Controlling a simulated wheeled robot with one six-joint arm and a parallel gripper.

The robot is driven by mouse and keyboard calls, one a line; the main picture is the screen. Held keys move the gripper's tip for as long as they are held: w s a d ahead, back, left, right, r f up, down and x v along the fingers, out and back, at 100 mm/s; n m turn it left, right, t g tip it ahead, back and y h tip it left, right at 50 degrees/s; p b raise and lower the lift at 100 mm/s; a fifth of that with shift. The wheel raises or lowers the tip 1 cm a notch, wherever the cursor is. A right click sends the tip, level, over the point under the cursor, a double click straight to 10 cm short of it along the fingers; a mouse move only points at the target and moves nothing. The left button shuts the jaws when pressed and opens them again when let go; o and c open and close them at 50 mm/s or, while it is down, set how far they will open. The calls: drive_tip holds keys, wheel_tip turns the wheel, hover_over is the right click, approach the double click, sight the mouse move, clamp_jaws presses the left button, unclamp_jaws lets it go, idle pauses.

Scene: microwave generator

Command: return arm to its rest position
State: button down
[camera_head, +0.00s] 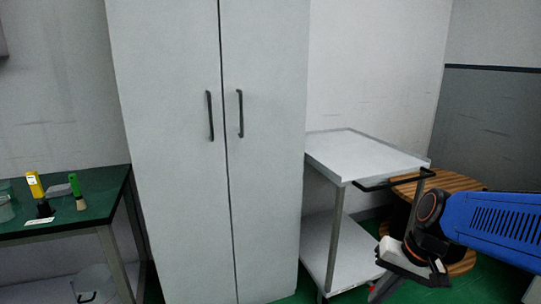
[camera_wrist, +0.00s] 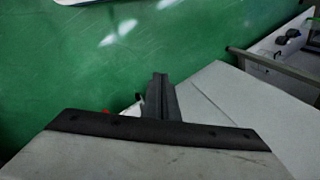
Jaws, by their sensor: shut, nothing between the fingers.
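My arm, with a blue link and a black and orange wrist joint, reaches in from the right edge of the head view. My gripper (camera_head: 378,293) hangs low at the end of it, pointing down and left, in front of the white cart. In the wrist view the dark fingers of my gripper (camera_wrist: 160,82) stand together beyond the black-edged wrist housing. They are shut and hold nothing. Green floor shows beyond them.
A tall white cabinet (camera_head: 180,150) with two closed doors stands in the middle. A white two-shelf cart (camera_head: 365,155) stands right of it, near my gripper. A slatted wooden round (camera_head: 455,183) is behind my arm. A green-topped table (camera_head: 80,220) with tools is at left.

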drive_tip(key=s+d+r+n+t+h, duration=0.3)
drive_tip(key=s, duration=0.5)
drive_tip(key=shift+d+r, duration=0.3)
drive_tip(key=shift+d, duration=0.05)
idle(0.6)
